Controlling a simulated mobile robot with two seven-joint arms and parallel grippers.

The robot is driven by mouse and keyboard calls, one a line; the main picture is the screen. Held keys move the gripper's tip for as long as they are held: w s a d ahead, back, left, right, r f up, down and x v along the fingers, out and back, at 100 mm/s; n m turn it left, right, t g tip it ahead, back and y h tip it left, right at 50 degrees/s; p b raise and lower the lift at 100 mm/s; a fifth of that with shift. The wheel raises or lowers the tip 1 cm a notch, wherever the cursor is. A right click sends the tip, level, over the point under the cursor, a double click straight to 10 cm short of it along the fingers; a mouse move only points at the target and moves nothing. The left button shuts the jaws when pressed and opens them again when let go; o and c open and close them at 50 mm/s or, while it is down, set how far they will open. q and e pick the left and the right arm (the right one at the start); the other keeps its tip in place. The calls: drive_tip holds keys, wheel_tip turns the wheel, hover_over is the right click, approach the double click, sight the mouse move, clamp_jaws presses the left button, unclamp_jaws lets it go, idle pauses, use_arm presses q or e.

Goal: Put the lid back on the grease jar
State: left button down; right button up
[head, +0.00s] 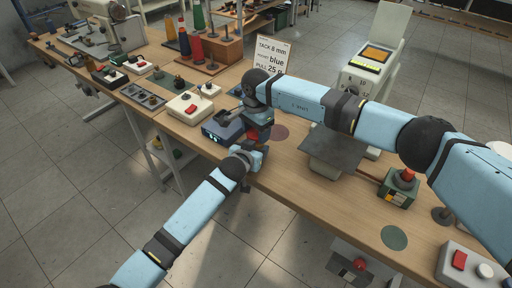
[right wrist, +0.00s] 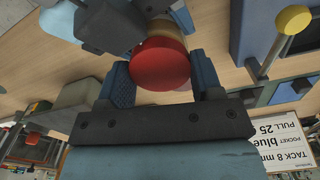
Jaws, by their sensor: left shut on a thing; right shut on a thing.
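A round red lid (right wrist: 158,65) sits between the fingers of my right gripper (right wrist: 162,78), which is shut on it. A tan band of the grease jar (right wrist: 161,30) shows right behind the lid; whether the two touch or are apart I cannot tell. In the head view my right gripper (head: 258,122) points down over the table's front edge, with a bit of red below it. My left gripper (head: 250,156) comes in low beside it, shut on what looks like the jar. Its dark body also shows at the jar's side in the right wrist view (right wrist: 108,25). The jar is mostly hidden in the head view.
A blue-grey box (head: 222,128) stands close left of the grippers. A dark red disc (head: 279,132) lies on the bench just right of them. A sign (head: 271,57) and thread cones (head: 195,48) stand behind. A green disc (head: 393,237) lies at the bench's right.

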drive_tip(key=o, duration=1)
drive_tip(key=shift+r, duration=2.3)
drive_tip(key=shift+c, duration=0.3)
wheel_tip(320, 180, up, 4)
drive_tip(key=shift+f+n, duration=0.25)
drive_tip(key=shift+n, duration=0.75)
drive_tip(key=shift+f, duration=0.1)
